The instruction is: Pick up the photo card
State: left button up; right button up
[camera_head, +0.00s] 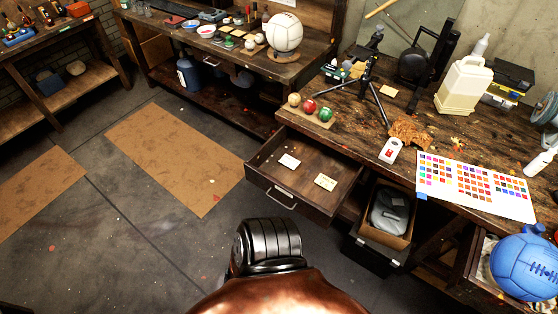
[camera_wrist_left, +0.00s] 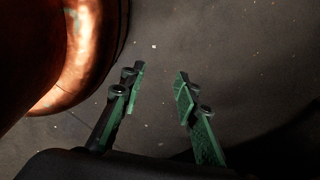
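Two small pale cards lie flat and apart in the open wooden drawer (camera_head: 262,172): a whitish card (camera_head: 289,160) towards the back left and a cream card (camera_head: 326,182) towards the front right. Their faces are too small to tell which is the photo card. My left gripper (camera_wrist_left: 160,75) shows in the left wrist view with its green-padded fingers apart and nothing between them, above bare floor. No card shows in that view. Neither gripper shows in the head view.
The workbench (camera_head: 345,108) above the drawer holds a tripod (camera_head: 370,85), three small balls, a white jug (camera_head: 463,85) and a colour chart (camera_head: 475,187). A grey item (camera_head: 390,207) sits in a box below. Floor left of the drawer is open, with brown mats (camera_head: 175,157).

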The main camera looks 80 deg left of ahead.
aim_at(291, 162)
jog(key=u, duration=0.85)
jog(key=i, duration=0.8)
jog(key=u, duration=1)
